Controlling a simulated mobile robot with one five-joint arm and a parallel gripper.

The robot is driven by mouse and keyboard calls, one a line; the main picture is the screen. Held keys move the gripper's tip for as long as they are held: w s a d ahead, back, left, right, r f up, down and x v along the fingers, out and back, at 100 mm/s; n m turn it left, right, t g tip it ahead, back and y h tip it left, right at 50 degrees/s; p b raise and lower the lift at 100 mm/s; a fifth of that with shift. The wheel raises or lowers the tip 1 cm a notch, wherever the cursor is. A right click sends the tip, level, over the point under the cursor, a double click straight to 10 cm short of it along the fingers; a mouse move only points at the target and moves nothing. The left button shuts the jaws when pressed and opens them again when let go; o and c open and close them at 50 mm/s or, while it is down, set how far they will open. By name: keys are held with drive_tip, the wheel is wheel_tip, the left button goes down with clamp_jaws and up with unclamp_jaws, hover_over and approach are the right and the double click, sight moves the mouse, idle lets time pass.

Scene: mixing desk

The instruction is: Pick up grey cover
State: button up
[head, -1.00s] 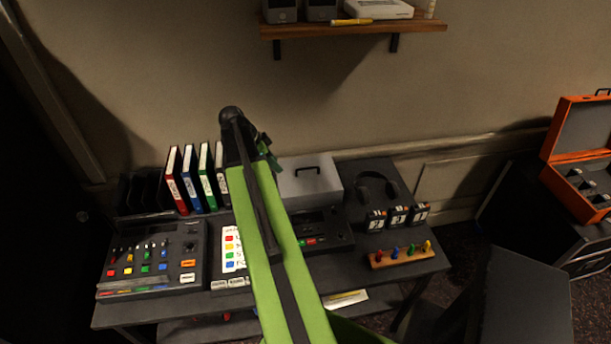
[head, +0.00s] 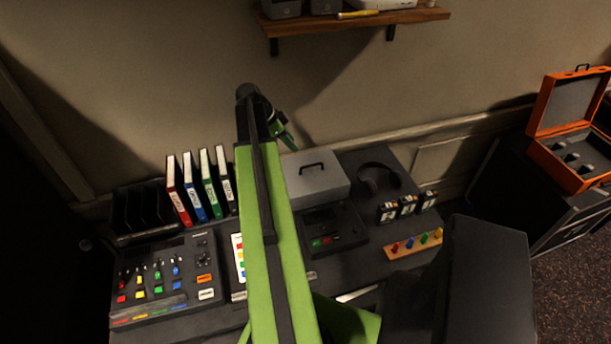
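The grey cover (head: 317,181) is a box-like lid with a dark handle (head: 311,167) on top. It sits at the back of the desk, behind a dark device with small coloured buttons. My green arm crosses the middle of the head view and hides the cover's left side. My gripper (head: 281,128) is at the arm's far end, above and left of the cover and apart from it. It is small, dark and partly hidden by the arm, so its opening cannot be made out.
A mixer (head: 163,278) and upright binders (head: 199,186) stand left of my arm. Headphones (head: 380,178), small black boxes (head: 408,205) and a wooden peg strip (head: 413,244) lie right of the cover. A shelf (head: 350,26) hangs above. An open orange case (head: 567,128) stands far right.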

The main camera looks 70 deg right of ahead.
drive_tip(key=b, duration=1)
approach(312, 165)
drive_tip(key=x, duration=0.4)
drive_tip(key=shift+w+a+f, duration=0.1)
drive_tip(key=shift+w+f, duration=0.2)
drive_tip(key=shift+f, duration=0.2)
drive_tip(key=shift+s+f, duration=0.15)
drive_tip(key=shift+f, duration=0.15)
drive_tip(key=shift+s+d+r, duration=0.1)
drive_tip(key=shift+s+d, duration=0.05)
drive_tip(key=shift+d, duration=0.1)
drive_tip(key=b+x, duration=0.4)
drive_tip(key=x, duration=0.1)
drive_tip(key=shift+d, duration=0.1)
drive_tip(key=shift+s, duration=0.1)
drive_tip(key=shift+r, duration=0.1)
clamp_jaws()
